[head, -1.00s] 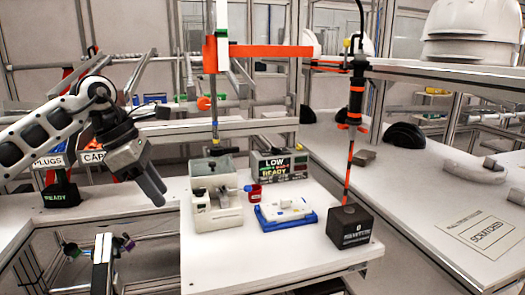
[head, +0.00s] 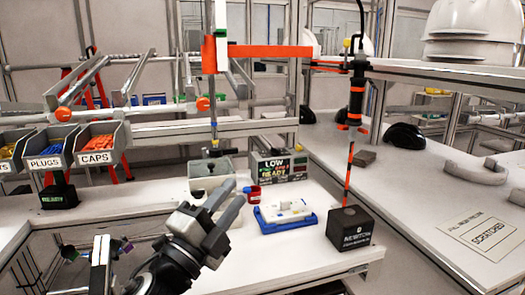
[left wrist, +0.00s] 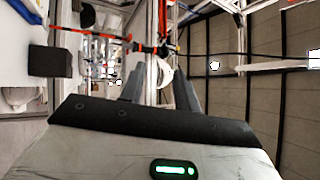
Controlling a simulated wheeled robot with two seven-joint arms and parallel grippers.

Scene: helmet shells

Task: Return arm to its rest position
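My left gripper (head: 232,196) is at the lower middle of the head view, in front of the white table, with its arm coming up from the bottom edge. Its two dark grey fingers point up and to the right. In the left wrist view the two fingers (left wrist: 159,92) stand apart with nothing between them, so it is open and empty. It partly covers the white fixture (head: 210,166) on the table from the head view. My right gripper is not in view.
A blue tray with a white part (head: 286,214), a red cup (head: 252,192), a display box (head: 282,166) and a black cube (head: 350,228) under a hanging orange-and-black tool (head: 355,105) stand near the gripper. Bins of plugs (head: 45,162) and caps (head: 96,157) are left.

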